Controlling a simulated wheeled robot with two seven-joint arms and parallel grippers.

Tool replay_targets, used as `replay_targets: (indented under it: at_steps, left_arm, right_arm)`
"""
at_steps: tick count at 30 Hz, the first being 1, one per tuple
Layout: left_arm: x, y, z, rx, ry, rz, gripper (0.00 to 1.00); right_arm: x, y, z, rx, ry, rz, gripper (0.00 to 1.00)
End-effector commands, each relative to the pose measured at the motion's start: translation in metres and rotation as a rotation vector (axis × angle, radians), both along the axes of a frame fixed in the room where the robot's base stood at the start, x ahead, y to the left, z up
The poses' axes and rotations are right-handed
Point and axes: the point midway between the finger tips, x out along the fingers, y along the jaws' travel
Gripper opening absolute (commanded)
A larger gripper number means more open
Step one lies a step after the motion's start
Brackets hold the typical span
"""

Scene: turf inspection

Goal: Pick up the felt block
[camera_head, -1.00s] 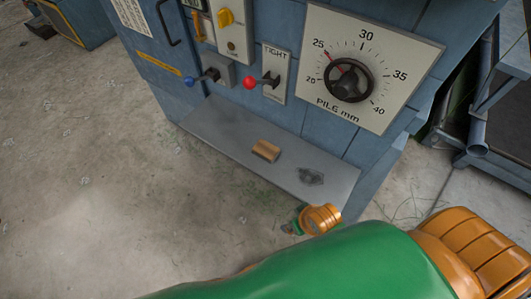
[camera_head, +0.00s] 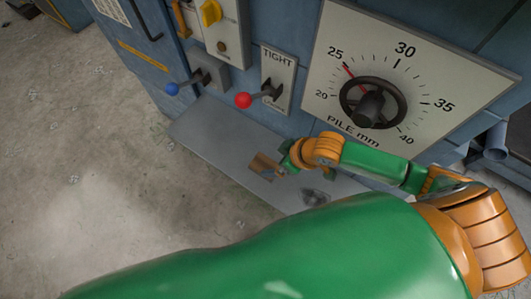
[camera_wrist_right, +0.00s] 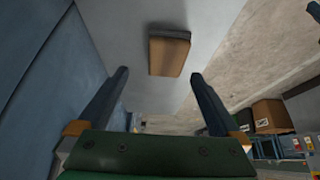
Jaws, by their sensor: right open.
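The felt block (camera_head: 262,165) is a small tan-brown block lying on the grey metal shelf (camera_head: 215,140) of the blue machine. In the right wrist view the block (camera_wrist_right: 169,54) lies ahead, between the lines of the two fingers and beyond their tips. My right gripper (camera_head: 280,172) is beside the block in the head view, partly hidden by its own wrist. In the wrist view the right gripper (camera_wrist_right: 157,75) is open, its fingers wide apart with nothing between them. My left gripper is not in view.
A dark patch (camera_head: 314,197) lies on the shelf near my wrist. Above the shelf are a red-knobbed lever (camera_head: 244,100), a blue-knobbed lever (camera_head: 173,89) and a pile dial with a black handwheel (camera_head: 372,103). Bare concrete floor (camera_head: 80,170) is at left.

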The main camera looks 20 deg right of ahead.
Motion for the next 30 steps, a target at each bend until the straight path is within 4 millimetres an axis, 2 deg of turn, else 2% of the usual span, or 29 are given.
replay_targets:
  at_steps: [7, 15, 16, 24, 25, 26, 30]
  left_arm:
    - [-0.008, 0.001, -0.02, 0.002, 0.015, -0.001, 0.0]
    - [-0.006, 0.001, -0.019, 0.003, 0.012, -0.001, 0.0]
    - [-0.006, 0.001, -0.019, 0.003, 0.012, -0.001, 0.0]
    - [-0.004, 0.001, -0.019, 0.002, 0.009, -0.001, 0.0]
    - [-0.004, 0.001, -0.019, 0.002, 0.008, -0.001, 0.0]
    - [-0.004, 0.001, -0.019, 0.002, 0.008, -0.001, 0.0]
    - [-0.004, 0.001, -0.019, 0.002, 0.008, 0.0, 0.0]
  right_arm:
    - [0.015, 0.019, -0.045, -0.001, -0.002, -0.001, 1.0]
    - [0.018, 0.021, -0.049, -0.002, -0.002, 0.001, 1.0]
    - [0.018, 0.021, -0.049, -0.002, -0.002, 0.001, 0.97]
    - [0.018, 0.021, -0.049, -0.002, -0.002, 0.001, 0.24]
    - [0.018, 0.021, -0.049, -0.002, -0.002, 0.001, 0.2]
    - [0.018, 0.021, -0.049, -0.002, -0.002, 0.001, 0.12]
    - [0.018, 0.021, -0.049, -0.002, -0.002, 0.001, 0.12]
